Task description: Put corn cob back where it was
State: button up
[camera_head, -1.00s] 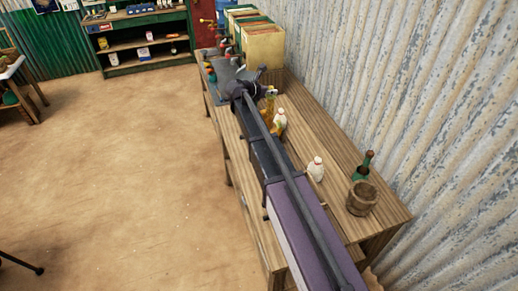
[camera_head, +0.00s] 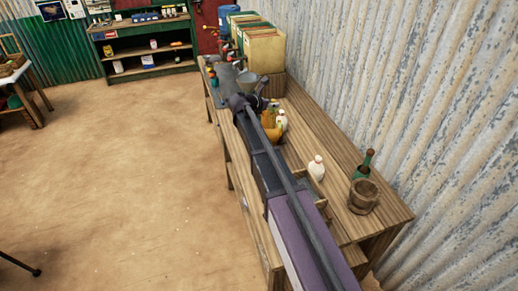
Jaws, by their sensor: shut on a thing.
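My gripper (camera_head: 262,103) is at the far end of my outstretched arm, over the wooden table. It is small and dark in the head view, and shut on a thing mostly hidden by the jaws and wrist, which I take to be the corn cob. A grey metal pan (camera_head: 249,82) stands just beyond the gripper. Yellow produce (camera_head: 271,133) lies on the table nearer than the gripper, partly behind my arm; I cannot tell its exact kind.
The wooden table (camera_head: 335,205) runs along a corrugated wall. A white bottle (camera_head: 316,169), a green bottle (camera_head: 367,161) and a wooden bucket (camera_head: 362,197) stand at its near right. Tall boxes (camera_head: 264,51) stand at the far end.

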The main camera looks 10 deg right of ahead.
aim_at(272, 124)
notch_tip(272, 124, down, 10)
jog(key=b, duration=0.9)
jog(key=shift+s+f+b, duration=0.1)
jog(key=shift+b, duration=0.2)
